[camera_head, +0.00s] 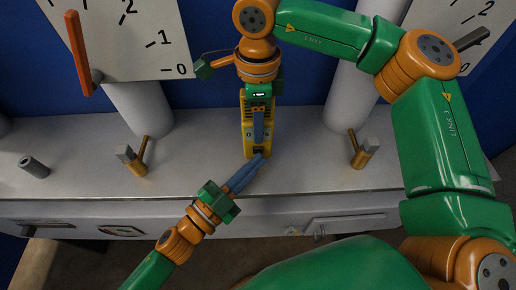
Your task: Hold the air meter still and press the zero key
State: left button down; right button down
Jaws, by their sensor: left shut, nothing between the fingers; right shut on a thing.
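The air meter (248,138) is a yellow box with dark parts, upright on the grey bench in the middle of the camera_head view. My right gripper (258,136) comes down from above and is shut on the meter, covering part of its front. My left gripper (258,160) is shut and empty; its blue fingertips reach the lower front of the meter, at or very near a dark patch there. The zero key itself is hidden or too small to make out, and I cannot tell whether the fingertips touch it.
The grey bench (80,176) has free room on both sides of the meter. Brass valves with grey blocks stand at left (135,158) and right (364,152). A dark cylinder (34,166) lies far left. White pipes and a large dial board (125,45) stand behind.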

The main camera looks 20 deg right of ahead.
pick_arm(q)
jog(key=shift+w+r, duration=0.1)
jog(key=shift+r, duration=0.35)
pick_arm(e)
jog(key=shift+r, duration=0.1)
pick_arm(q)
jog(key=shift+s+f, duration=0.2)
jog(key=shift+s, duration=0.05)
jog(key=s, duration=0.2)
jog(key=s+a, duration=0.1)
jog(key=s, duration=0.1)
jog(key=shift+s+a+f, duration=0.1)
jog(key=shift+s+a, duration=0.05)
jog(key=shift+a, duration=0.05)
pick_arm(e)
jog(key=shift+w+d, duration=0.1)
jog(key=shift+w, duration=0.1)
pick_arm(q)
jog(key=shift+f, duration=0.1)
pick_arm(e)
jog(key=shift+w, duration=0.1)
jog(key=shift+c, duration=1)
grip_release()
